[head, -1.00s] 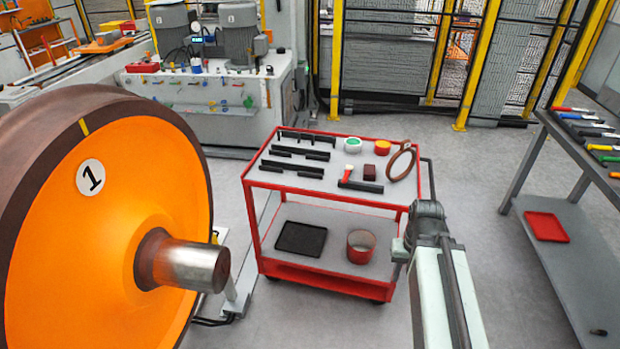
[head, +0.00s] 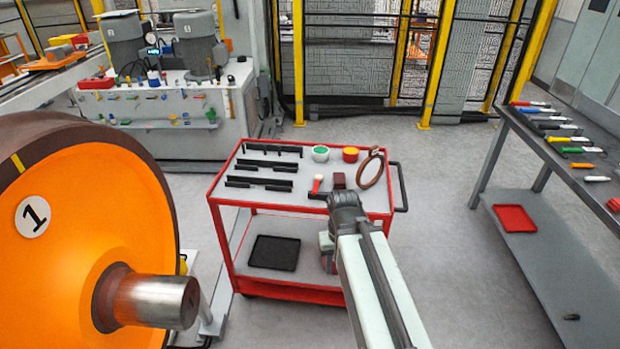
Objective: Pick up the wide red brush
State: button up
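I cannot pick out the wide red brush for certain. A small red-and-white piece (head: 317,184) stands on the top shelf of the red cart (head: 240,196), just left of my arm's grey joint, but its shape is too small to name. Several slim tools with coloured handles, some red, lie on the workbench at the right; which of them are brushes cannot be told. My arm reaches in from the bottom and its grey joint overlaps the cart's front edge in the head view.
The cart's top holds black bars (head: 260,183), a green-and-white bowl (head: 320,153), a red-and-yellow tin (head: 351,154) and a brown ring (head: 371,170). A big orange wheel (head: 90,230) fills the left. The workbench (head: 520,125) stands right, with clear floor between.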

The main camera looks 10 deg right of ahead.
aim_at(318, 178)
jog(key=i, duration=1.4)
jog(key=z, duration=0.05)
jog(key=k, duration=1.7)
jog(key=u, duration=4.35)
jog(key=k, duration=2.65)
jog(key=u, duration=0.05)
